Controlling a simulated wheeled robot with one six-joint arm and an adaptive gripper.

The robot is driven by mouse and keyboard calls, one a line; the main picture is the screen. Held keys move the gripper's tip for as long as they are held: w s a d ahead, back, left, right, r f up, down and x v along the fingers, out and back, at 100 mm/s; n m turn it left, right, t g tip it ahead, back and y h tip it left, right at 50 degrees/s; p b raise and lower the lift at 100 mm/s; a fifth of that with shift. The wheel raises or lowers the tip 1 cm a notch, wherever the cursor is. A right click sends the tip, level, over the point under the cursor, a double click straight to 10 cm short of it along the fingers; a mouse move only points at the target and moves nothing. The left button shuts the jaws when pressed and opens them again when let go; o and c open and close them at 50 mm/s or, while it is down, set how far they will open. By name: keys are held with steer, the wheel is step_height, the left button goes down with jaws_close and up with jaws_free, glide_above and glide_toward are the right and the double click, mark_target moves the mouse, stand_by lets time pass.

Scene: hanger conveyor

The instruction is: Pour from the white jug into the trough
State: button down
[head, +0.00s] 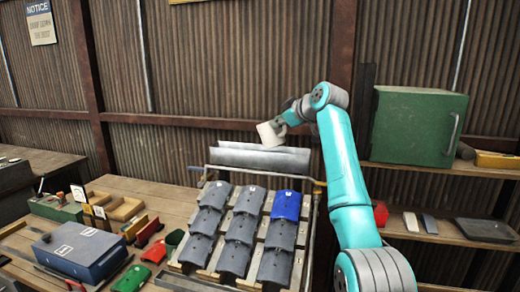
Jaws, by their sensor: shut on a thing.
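The white jug (270,133) is held in the air above the right part of the trough, and it looks tilted. My gripper (284,122) is shut on the jug at its right side; the fingers are small and partly hidden. The trough (250,158) is a long grey metal channel at the back of the rack, below the jug. I cannot see into the jug or the trough's bottom, and no stream shows.
A sloped rack in front of the trough holds rows of grey tiles (240,228) and one blue tile (287,205). A green cabinet (410,125) stands on the right shelf. A blue box (80,250) and small items crowd the left bench.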

steer(key=shift+r, duration=0.2)
steer(key=shift+w+r+g+h, duration=0.2)
steer(key=shift+g+h, duration=0.1)
steer(key=shift+g, duration=0.2)
stand_by(0.4)
steer(key=shift+w+a+r+g+h, duration=0.2)
steer(key=shift+g+h, duration=0.1)
steer(key=shift+g, duration=0.2)
steer(key=shift+w+r, duration=0.1)
steer(key=shift+w+a, duration=0.1)
steer(key=shift+w+r+g+h, duration=0.1)
steer(key=shift+g+h, duration=0.3)
steer(key=shift+g, duration=0.1)
